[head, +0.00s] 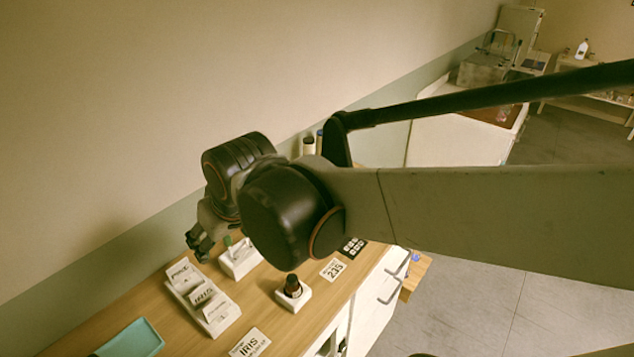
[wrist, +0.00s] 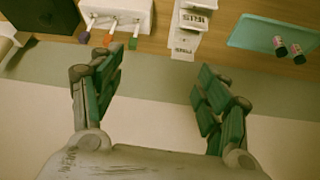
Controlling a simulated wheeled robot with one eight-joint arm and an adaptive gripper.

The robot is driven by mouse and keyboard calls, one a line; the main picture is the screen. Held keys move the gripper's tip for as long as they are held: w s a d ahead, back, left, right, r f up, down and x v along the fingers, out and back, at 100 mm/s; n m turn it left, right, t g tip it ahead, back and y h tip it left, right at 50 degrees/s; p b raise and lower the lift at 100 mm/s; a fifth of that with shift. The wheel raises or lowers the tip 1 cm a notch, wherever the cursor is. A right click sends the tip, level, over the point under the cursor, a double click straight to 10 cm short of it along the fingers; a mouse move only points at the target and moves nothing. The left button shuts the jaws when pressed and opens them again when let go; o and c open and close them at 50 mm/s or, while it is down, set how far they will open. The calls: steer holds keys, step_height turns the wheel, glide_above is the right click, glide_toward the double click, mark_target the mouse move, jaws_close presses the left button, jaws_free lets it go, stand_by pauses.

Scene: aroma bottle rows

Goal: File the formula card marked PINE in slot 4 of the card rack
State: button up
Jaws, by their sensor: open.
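The white card rack (head: 222,318) stands on the wooden counter with several cards in a row of slots. One card in it reads IRIS (head: 203,295). The lettering on the rear card (head: 181,272) is too small to read surely, so I cannot tell which card is PINE. The rack also shows at the top of the wrist view (wrist: 187,42). My gripper (head: 197,243) hangs above the back edge of the counter, behind the rack. In the wrist view my gripper (wrist: 152,82) is open and empty, its fingers wide apart.
A white block with coloured sticks (wrist: 121,10) stands beside the rack. A dark bottle in a white holder (head: 293,289), an IRIS sign (head: 250,343) and a 235 sign (head: 333,270) are nearer the front. A teal tray (head: 132,340) lies left. The wall is close behind.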

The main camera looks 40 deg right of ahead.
steer(key=s+d+m+t, duration=0.1)
steer(key=s+d, duration=0.2)
steer(key=s, duration=0.5)
steer(key=shift+s+d+r+h, duration=0.2)
steer(key=shift+d+h, duration=0.1)
steer(key=shift+d, duration=0.05)
step_height(320, 180, down, 8)
steer(key=b, duration=0.8)
steer(key=shift+f, duration=0.15)
